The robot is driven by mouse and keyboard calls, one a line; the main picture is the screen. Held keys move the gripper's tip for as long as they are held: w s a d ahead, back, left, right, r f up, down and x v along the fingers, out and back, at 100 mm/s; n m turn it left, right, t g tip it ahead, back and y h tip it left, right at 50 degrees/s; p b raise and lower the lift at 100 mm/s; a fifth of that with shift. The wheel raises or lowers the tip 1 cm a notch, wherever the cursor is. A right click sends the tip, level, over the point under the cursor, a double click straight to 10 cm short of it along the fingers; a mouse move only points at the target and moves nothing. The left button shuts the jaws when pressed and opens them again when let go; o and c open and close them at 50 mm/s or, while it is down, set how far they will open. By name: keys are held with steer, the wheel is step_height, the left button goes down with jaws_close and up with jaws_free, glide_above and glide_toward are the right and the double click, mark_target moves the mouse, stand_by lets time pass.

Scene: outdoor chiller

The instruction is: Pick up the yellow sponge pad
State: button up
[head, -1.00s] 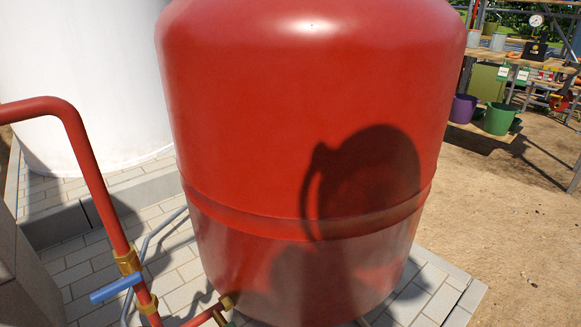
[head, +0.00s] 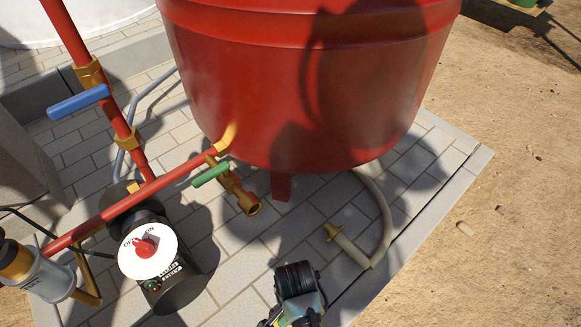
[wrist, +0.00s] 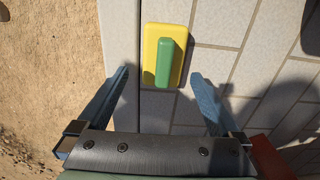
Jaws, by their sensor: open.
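The yellow sponge pad (wrist: 151,38) lies on the pale paving tiles in the wrist view, close to the kerb along the sand. It is rectangular, with a raised green grip (wrist: 165,62) along its middle. My gripper (wrist: 160,75) is open. Its two blue-grey fingers are spread to the left and right of the pad's near end in the picture, and nothing is held between them. I cannot tell the height of the fingertips above the pad. In the head view I cannot make out the pad.
A large red tank (head: 300,100) stands on the tiles. Red pipes run at left, with a blue-handled valve (head: 78,102), a green-handled valve (head: 211,174) and a pump with a red knob (head: 145,246). A pale hose (head: 384,215) lies at right. Sand (head: 500,200) beyond the kerb is mostly open.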

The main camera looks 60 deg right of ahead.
steer(key=shift+w+a+f+b, duration=0.15)
steer(key=shift+f+b, duration=1.2)
steer(key=shift+f, duration=0.25)
steer(key=shift+w+a+f+b, duration=0.1)
steer(key=shift+w+f+b, duration=0.05)
steer(key=shift+f+b, duration=1.3)
steer(key=c, duration=1.3)
steer(key=shift+r, duration=0.1)
step_height(320, 180, up, 10)
steer(key=p, duration=0.8)
